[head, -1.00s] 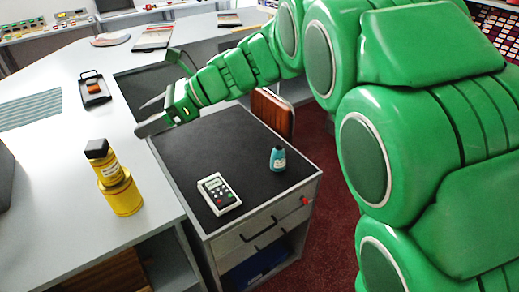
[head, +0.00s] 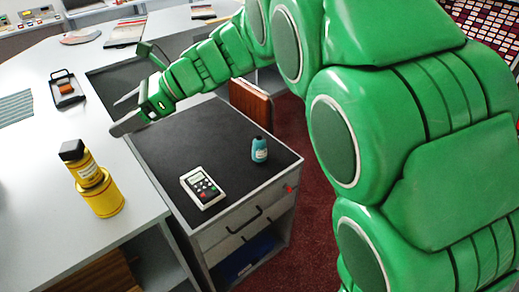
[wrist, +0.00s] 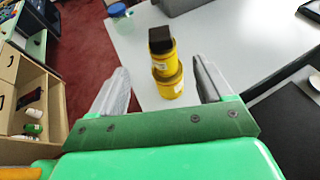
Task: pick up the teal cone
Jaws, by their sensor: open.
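The teal cone (head: 260,150) is a small upright teal piece with a pale label and a dark top. It stands near the right edge of the black top (head: 225,135) of a grey drawer cabinet in the head view. My gripper (head: 124,112) is open, above the left edge of that black top, well to the left of the cone and apart from it. In the wrist view my gripper (wrist: 161,74) shows two spread fingers with nothing held between them. I cannot make out the cone in the wrist view.
A white handheld device (head: 203,187) with buttons lies left of the cone. Yellow containers, one with a black cap (head: 72,150), stand on the pale counter (head: 45,205); they show beyond my fingers in the wrist view (wrist: 168,85). A brown panel (head: 250,101) stands behind the cabinet.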

